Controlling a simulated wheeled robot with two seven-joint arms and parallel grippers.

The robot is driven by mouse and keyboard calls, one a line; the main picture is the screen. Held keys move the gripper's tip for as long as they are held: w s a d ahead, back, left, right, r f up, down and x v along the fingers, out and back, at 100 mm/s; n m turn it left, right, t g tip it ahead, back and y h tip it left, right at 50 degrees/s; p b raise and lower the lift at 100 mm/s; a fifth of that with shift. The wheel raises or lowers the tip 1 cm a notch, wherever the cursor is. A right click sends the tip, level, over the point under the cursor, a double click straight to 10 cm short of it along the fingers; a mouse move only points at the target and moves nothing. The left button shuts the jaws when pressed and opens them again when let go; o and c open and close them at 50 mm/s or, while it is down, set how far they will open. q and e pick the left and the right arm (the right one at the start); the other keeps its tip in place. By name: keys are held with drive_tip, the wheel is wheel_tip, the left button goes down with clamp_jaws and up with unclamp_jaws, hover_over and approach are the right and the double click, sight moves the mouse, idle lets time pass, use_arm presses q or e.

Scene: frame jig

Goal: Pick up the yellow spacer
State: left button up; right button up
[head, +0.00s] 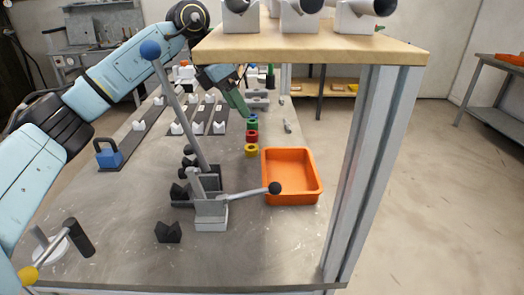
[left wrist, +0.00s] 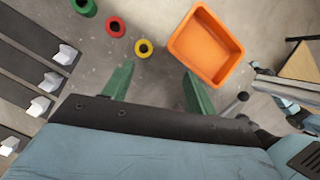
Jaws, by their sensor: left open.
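The yellow spacer (head: 251,154) is a short ring lying on the grey table, nearest in a row of coloured rings, left of the orange tray. It also shows in the left wrist view (left wrist: 144,55), beyond the fingertips and roughly between their lines. My left gripper (head: 239,104) has green fingers and hangs over the far part of the ring row. In the left wrist view its fingers (left wrist: 157,82) are wide apart with nothing between them. My right gripper is not in view.
A red ring (head: 252,139), a green ring and a blue ring lie behind the yellow one. The orange tray (head: 318,187) stands to the right. A grey lever fixture (head: 211,212) stands in front. A wooden shelf (head: 310,50) on metal posts overhangs the right side.

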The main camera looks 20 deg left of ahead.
use_arm(q)
drive_tip(key=a+y, duration=0.1)
drive_tip(key=b, duration=0.2)
hover_over(251, 150)
drive_tip(key=s+a, duration=0.1)
drive_tip(key=a, duration=0.1)
drive_tip(key=shift+m+y, duration=0.3)
drive_tip(key=shift+m, duration=0.1)
wheel_tip(251, 150, down, 7)
drive_tip(key=shift+f, duration=0.1)
drive_tip(key=shift+w+b+x, duration=0.15)
drive_tip(key=shift+b+x, duration=0.35)
drive_tip(key=shift+x, duration=0.8)
drive_tip(key=shift+w+b+x, duration=0.1)
drive_tip(key=shift+b+x, duration=0.35)
drive_tip(key=shift+x, duration=0.9)
drive_tip(key=shift+w+f, duration=0.1)
drive_tip(key=shift+f, duration=0.2)
drive_tip(key=c, duration=1.1)
drive_tip(key=shift+o, duration=0.2)
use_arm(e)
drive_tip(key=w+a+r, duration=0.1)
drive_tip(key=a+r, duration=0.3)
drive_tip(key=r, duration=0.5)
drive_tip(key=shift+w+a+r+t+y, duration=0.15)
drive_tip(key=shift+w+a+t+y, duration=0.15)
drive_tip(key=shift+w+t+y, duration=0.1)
use_arm(q)
drive_tip(key=shift+r, duration=0.2)
